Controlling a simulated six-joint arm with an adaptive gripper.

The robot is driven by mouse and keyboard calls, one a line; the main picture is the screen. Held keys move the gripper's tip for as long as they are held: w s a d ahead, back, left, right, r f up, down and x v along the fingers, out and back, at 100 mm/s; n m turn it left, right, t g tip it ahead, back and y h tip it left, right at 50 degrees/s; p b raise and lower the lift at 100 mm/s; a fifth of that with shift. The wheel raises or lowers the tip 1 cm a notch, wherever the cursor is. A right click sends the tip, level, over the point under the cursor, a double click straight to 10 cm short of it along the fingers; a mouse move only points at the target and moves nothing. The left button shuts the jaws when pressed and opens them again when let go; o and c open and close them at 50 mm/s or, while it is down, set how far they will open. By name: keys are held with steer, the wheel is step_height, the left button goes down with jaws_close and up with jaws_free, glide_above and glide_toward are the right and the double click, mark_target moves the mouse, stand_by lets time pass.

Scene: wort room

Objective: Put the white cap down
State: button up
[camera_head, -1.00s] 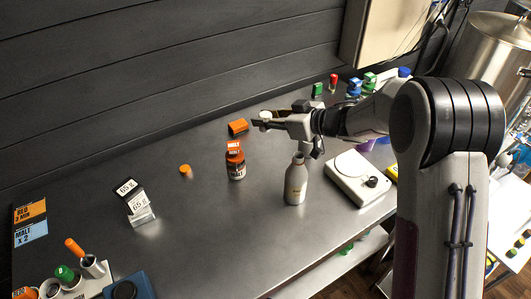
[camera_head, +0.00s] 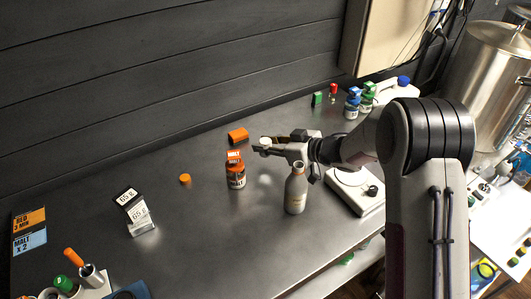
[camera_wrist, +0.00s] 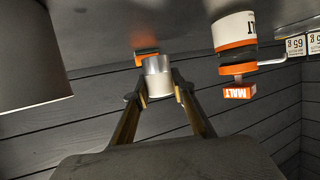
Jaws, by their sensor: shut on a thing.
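The white cap (camera_head: 265,141) is between the fingertips of my gripper (camera_head: 268,145). In the wrist view the cap (camera_wrist: 158,78) is a short pale cylinder with a finger (camera_wrist: 131,98) on each side. The gripper is shut on it and appears to hold it above the grey metal table (camera_head: 190,235), behind the open-necked grey bottle (camera_head: 296,192) and right of the orange-and-white malt jar (camera_head: 236,175). The fingers partly hide the cap in the head view.
An orange block (camera_head: 238,136) lies near the wall. An orange cap (camera_head: 185,178) lies left of the malt jar. A white scale (camera_head: 353,190) stands right of the bottle, partly behind my arm. Small green and blue bottles (camera_head: 352,105) stand at the back right.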

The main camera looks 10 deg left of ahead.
steer(key=shift+f, duration=1.85)
steer(key=shift+f, duration=0.1)
steer(key=o, duration=1.1)
steer(key=shift+s+d+r, duration=0.15)
steer(key=shift+d+r, duration=0.1)
steer(key=shift+d, duration=0.1)
steer(key=v, duration=1.1)
steer(key=shift+d+r, duration=0.1)
